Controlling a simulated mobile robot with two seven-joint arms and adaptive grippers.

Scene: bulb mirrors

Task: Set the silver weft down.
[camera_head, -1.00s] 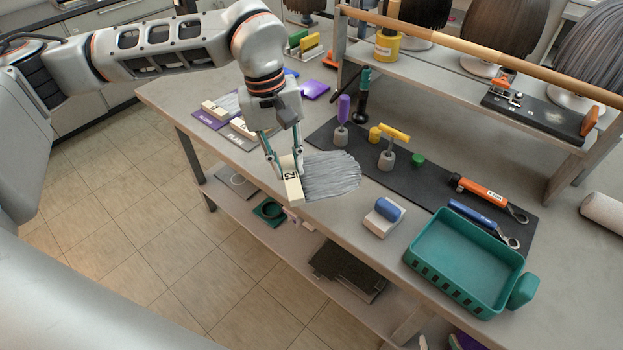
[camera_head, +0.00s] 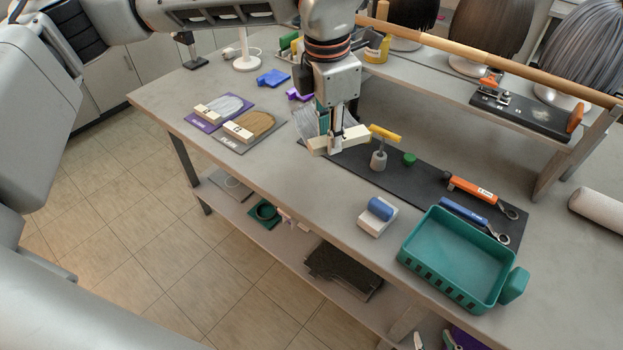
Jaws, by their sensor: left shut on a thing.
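My left gripper (camera_head: 336,141) is shut on the cream block of the silver weft (camera_head: 351,137), above the dark mat (camera_head: 320,160) on the bench. The grey hair shows behind the fingers and is partly hidden by them. Whether the weft touches anything below cannot be told. At the left of the bench, a pale grey weft (camera_head: 229,103) lies on a purple card (camera_head: 203,125), and a brown weft (camera_head: 259,122) lies on a grey card (camera_head: 231,146) beside it. My right gripper is not in view.
A yellow T-handled tool (camera_head: 379,159) stands close right of the gripper. A green basket (camera_head: 455,285), a blue-topped white block (camera_head: 377,216) and orange-handled (camera_head: 475,190) and blue-handled tools lie to the right. A wooden rail (camera_head: 480,60) runs behind. The bench front between cards and block is clear.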

